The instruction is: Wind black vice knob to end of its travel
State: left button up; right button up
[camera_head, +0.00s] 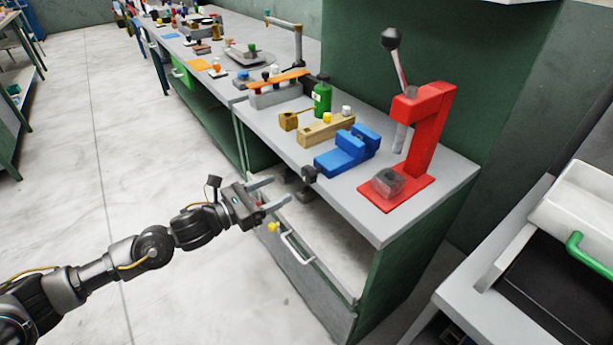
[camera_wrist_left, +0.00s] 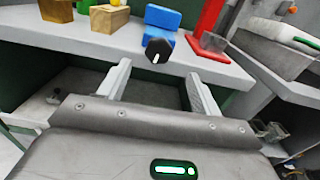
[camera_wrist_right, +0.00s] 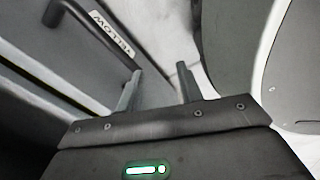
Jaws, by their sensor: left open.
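A blue vice (camera_head: 346,152) sits on the grey bench top near its front edge. Its black knob (camera_head: 309,174) sticks out past the front edge. My left gripper (camera_head: 280,193) is open and empty, a little in front of and below the knob. In the left wrist view the black knob (camera_wrist_left: 158,51) shows a white mark and lies beyond and between the two fingertips, apart from them; the blue vice (camera_wrist_left: 162,17) is behind it. My right gripper (camera_wrist_right: 160,78) shows only in the right wrist view; its two fingers are apart with nothing seen between them.
A red press (camera_head: 425,135) stands right of the vice. A wooden block (camera_head: 327,131) and a green bottle (camera_head: 322,97) stand behind and left. Below the bench top is an open compartment and a drawer with a white handle (camera_head: 297,247). A handle labelled YELLOW (camera_wrist_right: 95,40) is near my right gripper.

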aim_at(305, 175)
pick_arm(q)
jog(key=p+x, duration=0.1)
jog(key=x, duration=0.8)
jog(key=shift+w+d, duration=0.1)
jog(key=shift+d, duration=0.05)
jog(key=shift+w+d, duration=0.35)
jog(key=shift+d, duration=0.15)
pick_arm(e)
jog(key=shift+s+r, duration=0.4)
jog(key=shift+s, duration=0.45)
